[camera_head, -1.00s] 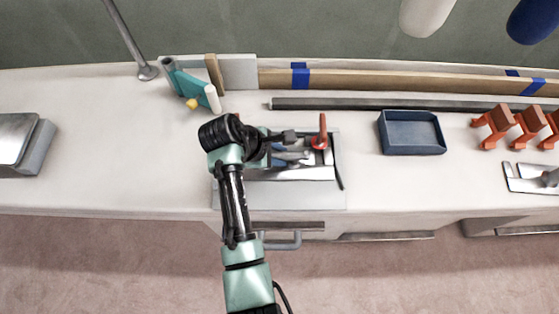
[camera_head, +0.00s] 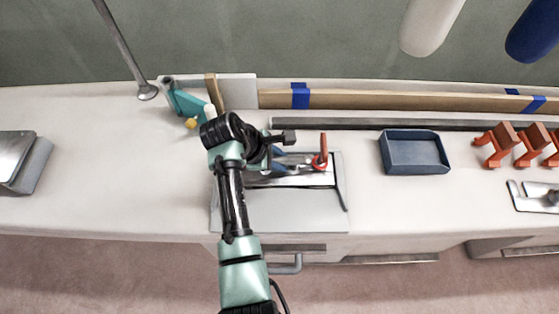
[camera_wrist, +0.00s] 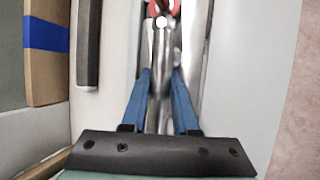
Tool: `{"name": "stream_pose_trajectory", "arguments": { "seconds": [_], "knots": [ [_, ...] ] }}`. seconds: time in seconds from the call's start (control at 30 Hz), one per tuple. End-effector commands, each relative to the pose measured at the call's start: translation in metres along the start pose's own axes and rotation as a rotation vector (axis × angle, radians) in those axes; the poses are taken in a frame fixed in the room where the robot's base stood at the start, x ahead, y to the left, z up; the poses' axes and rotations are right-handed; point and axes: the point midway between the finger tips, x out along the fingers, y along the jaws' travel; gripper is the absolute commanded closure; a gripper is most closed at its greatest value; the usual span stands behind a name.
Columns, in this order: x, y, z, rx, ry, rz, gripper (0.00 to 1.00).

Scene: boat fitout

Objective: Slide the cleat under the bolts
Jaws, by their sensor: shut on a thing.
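My gripper (camera_wrist: 161,78) has two blue fingers closed on a long shiny metal piece, which looks like the cleat (camera_wrist: 160,108), in the wrist view. In the head view my gripper (camera_head: 281,158) is over a metal plate fixture (camera_head: 280,219) on the bench, and my own wrist hides much of it.
A blue tray (camera_head: 413,168) is to the right, with orange brackets (camera_head: 495,143) beyond it. A dark bar (camera_head: 370,124) and taped wooden strip (camera_head: 400,102) run along the back. A teal tool (camera_head: 180,98) is at back left.

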Motion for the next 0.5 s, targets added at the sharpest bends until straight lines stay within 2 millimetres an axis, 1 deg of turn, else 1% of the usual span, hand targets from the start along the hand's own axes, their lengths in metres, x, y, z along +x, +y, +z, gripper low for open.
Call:
{"name": "stream_pose_trajectory", "arguments": {
  "seconds": [0.17,0.2,0.37,0.4,0.5],
  "knots": [
    [-0.0016,0.0022,0.0007,0.001,-0.001,0.005,1.0],
    [-0.0016,0.0023,0.0007,0.001,-0.001,0.005,0.69],
    [-0.0012,0.0017,0.0005,0.001,0.0,0.004,0.4],
    [-0.0011,0.0014,0.0005,0.001,0.0,0.004,0.37],
    [-0.0007,0.001,0.0003,0.0,0.0,0.003,0.37]
  ]
}}
